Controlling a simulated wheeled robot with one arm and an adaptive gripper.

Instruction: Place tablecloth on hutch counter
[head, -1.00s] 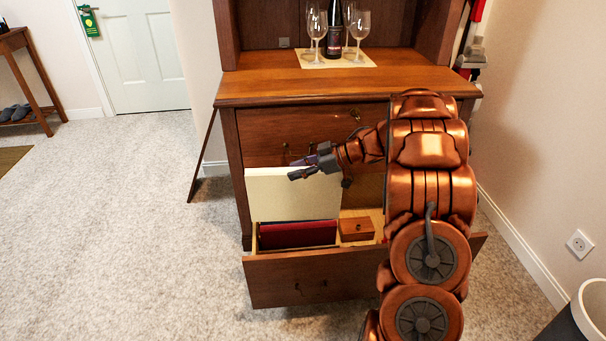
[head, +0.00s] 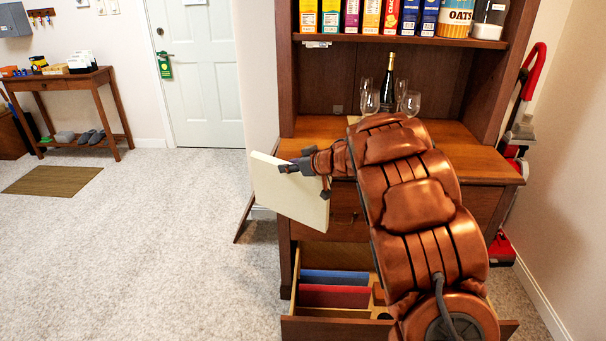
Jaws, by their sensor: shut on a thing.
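A flat, folded cream tablecloth (head: 285,192) hangs tilted in the air in front of the hutch's left side. My gripper (head: 296,167) is shut on its upper edge. The wooden hutch counter (head: 320,128) is behind it, at about the height of the cloth's top edge. The cloth hides part of the hutch's left front and is clear of the lower drawer. My arm hides much of the counter's middle.
A wine bottle (head: 387,82) and several glasses (head: 411,103) stand on the counter behind my arm. The counter's left part is bare. The lower drawer (head: 330,328) is open, with blue (head: 335,277) and red folded items (head: 335,296) inside. Boxes line the shelf above.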

